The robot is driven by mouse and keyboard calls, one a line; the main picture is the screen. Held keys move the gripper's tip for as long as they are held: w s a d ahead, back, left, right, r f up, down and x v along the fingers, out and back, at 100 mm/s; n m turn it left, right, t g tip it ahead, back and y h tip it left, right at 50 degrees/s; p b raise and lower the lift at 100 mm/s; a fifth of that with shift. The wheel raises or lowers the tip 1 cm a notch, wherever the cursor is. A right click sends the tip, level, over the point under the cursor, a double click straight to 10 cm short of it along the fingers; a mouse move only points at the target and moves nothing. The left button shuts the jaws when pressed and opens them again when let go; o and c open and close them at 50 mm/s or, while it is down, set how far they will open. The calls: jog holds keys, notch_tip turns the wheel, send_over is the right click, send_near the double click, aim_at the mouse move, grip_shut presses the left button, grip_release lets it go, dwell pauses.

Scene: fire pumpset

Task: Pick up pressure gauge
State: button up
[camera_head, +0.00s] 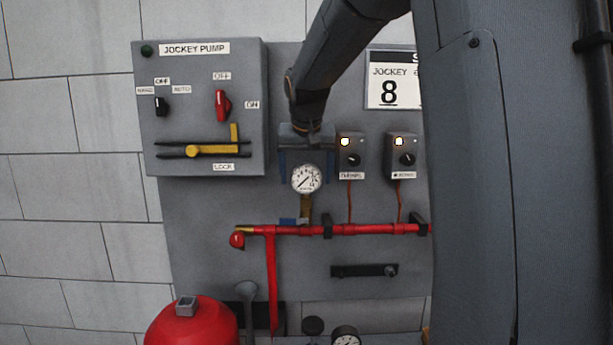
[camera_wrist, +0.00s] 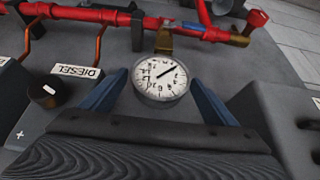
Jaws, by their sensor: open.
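The pressure gauge (camera_head: 306,179) has a round white dial and sits on a brass stem above the red pipe in the head view. In the wrist view the gauge (camera_wrist: 160,78) lies between the two blue fingers, with its dial facing the camera and the brass fitting beyond it. My gripper (camera_head: 306,172) is open around the gauge, one finger on each side. In the wrist view my gripper (camera_wrist: 158,95) shows small gaps or near contact beside the dial; I cannot tell whether either finger touches it.
The red pipe (camera_head: 360,229) runs below the gauge, with a blue-handled valve (camera_head: 290,221) at the stem. The jockey pump panel (camera_head: 205,110) stands close on the left. Two small switch boxes (camera_head: 351,155) (camera_head: 401,155) are close on the right. A red tank (camera_head: 190,325) is below.

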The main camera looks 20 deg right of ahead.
jog(key=shift+f, duration=0.1)
jog(key=c, duration=1.3)
